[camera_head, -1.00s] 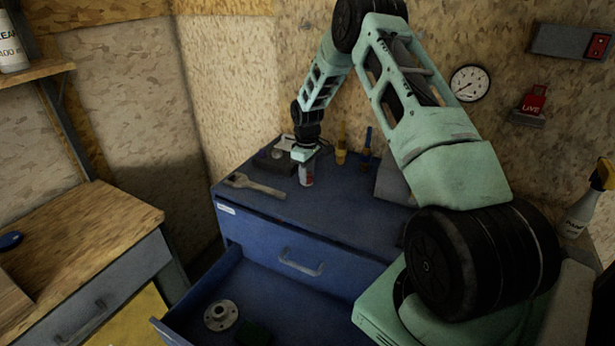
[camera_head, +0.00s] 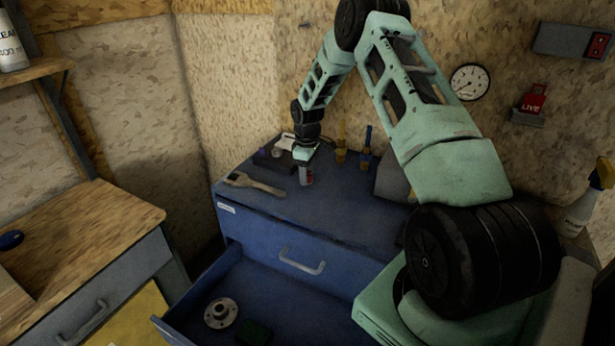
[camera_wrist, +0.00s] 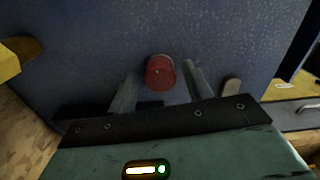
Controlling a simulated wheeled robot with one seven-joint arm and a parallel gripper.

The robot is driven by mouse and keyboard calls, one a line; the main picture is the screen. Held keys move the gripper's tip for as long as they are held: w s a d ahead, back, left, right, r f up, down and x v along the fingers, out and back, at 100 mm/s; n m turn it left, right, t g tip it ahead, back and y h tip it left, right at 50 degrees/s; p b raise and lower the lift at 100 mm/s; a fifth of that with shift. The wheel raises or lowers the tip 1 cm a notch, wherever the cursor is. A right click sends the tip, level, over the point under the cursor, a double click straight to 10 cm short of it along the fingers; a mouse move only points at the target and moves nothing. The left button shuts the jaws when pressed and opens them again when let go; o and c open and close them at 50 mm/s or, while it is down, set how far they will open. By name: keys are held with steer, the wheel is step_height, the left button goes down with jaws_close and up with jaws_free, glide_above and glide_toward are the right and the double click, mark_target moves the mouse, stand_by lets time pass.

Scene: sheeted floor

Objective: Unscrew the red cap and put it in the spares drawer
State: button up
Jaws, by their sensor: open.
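The red cap (camera_wrist: 160,72) shows in the wrist view, between the two spread fingers of my gripper (camera_wrist: 160,78), with a gap on both sides. My gripper is open and points down at it. In the head view my gripper (camera_head: 306,158) is over a small pale container with a red patch (camera_head: 306,175), standing on the blue cabinet top; the cap itself is hidden there. The open blue drawer (camera_head: 290,300) is below at the front; I cannot read a label naming it as the spares drawer.
A wrench (camera_head: 255,184) lies left of the container on the cabinet top. Two upright tools, one yellow (camera_head: 341,150) and one blue (camera_head: 366,150), stand behind it to the right. A metal flange (camera_head: 221,313) and a dark green thing (camera_head: 254,331) lie in the drawer.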

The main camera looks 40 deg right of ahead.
steer(key=m, duration=0.4)
steer(key=shift+b, duration=0.3)
steer(key=m, duration=1)
steer(key=shift+m, duration=0.4)
steer(key=m, duration=0.4)
steer(key=shift+m+p, duration=0.3)
steer(key=shift+p, duration=0.05)
